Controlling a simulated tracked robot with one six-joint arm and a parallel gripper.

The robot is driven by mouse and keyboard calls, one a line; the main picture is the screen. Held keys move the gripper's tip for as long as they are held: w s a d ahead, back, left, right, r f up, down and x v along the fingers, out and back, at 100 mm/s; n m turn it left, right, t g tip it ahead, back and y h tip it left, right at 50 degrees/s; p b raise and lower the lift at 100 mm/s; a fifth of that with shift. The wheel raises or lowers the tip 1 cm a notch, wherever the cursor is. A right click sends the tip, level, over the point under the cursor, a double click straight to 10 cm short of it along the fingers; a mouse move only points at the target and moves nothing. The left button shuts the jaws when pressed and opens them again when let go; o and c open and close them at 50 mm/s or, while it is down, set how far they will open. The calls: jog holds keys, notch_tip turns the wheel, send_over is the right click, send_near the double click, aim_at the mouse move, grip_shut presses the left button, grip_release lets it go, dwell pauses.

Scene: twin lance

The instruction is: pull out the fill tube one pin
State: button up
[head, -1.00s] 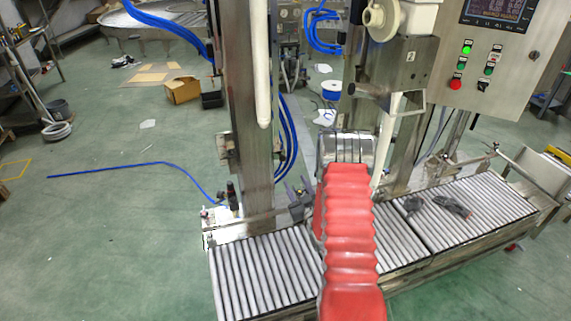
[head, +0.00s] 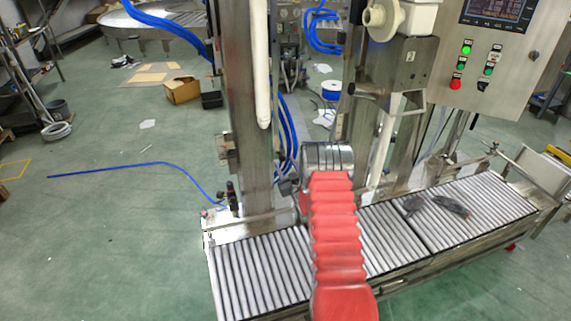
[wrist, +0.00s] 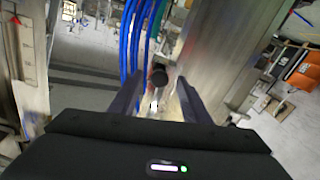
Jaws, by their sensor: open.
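The white fill tube one (head: 263,65) hangs at the left post in the head view. In the wrist view a round black knob (wrist: 159,76), which looks like the pin's head, shows between my gripper's fingers (wrist: 158,84). The fingers stand apart on either side of it; I cannot tell whether they touch it. A small pale piece shows just below the knob. In the head view my arm and wrist mostly hide my gripper, and the pin cannot be made out there.
The steel post (head: 250,130) and blue hoses (head: 287,130) stand close to my wrist. A second white tube (head: 383,150) hangs to the right, below a bracket marked 2. A roller conveyor (head: 260,270) runs below. A control box (head: 495,60) stands at the right.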

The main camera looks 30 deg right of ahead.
jog(key=shift+w+d, duration=0.15)
jog(key=shift+w, duration=0.45)
jog(key=shift+c, duration=0.3)
grip_shut()
